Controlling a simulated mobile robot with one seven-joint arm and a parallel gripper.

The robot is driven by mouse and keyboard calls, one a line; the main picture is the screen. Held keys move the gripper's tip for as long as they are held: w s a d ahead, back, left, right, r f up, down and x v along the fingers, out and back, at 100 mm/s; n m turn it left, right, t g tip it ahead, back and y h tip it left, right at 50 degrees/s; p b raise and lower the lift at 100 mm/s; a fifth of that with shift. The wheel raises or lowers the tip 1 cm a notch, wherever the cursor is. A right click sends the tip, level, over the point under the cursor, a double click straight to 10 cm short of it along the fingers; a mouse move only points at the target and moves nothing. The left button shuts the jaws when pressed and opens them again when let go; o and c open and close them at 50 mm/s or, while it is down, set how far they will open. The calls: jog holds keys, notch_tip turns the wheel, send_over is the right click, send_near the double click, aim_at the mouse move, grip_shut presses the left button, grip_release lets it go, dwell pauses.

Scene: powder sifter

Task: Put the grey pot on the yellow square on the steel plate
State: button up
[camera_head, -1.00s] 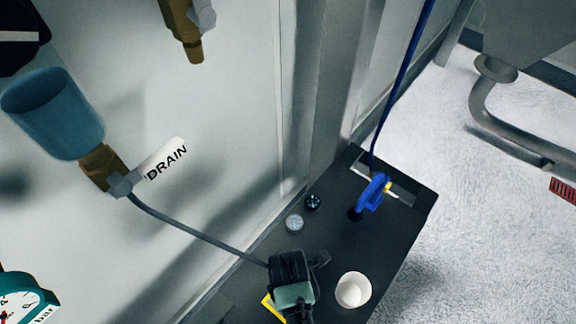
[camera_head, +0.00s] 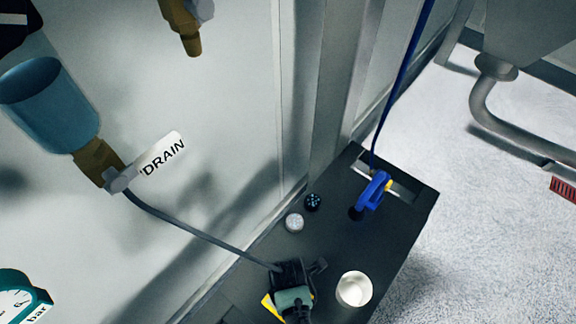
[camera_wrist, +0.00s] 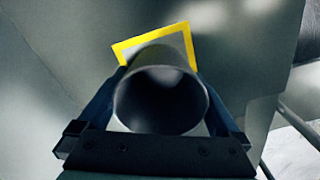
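The grey pot (camera_wrist: 160,100) is between the two fingers of my gripper (camera_wrist: 163,82) in the wrist view, its round open mouth toward the camera. The fingers lie against its sides, shut on it. The yellow square (camera_wrist: 150,36) shows as a yellow outline just beyond the pot, which covers much of it; I cannot tell whether the pot touches the plate. In the head view my gripper (camera_head: 291,290) is over the dark bench top and hides the pot. A yellow corner of the square (camera_head: 269,306) shows beside it at the lower left.
A white cup (camera_head: 354,289) stands right of my gripper. Two small round caps (camera_head: 294,222) (camera_head: 313,202) sit behind it. A blue tool (camera_head: 373,193) is near the bench's far end. A grey hose (camera_head: 205,238) runs from the DRAIN fitting toward my gripper.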

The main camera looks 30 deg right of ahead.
jog(key=shift+r, duration=0.1)
notch_tip(320, 180, up, 12)
jog(key=p, duration=0.2)
dwell(0.3)
dwell(0.5)
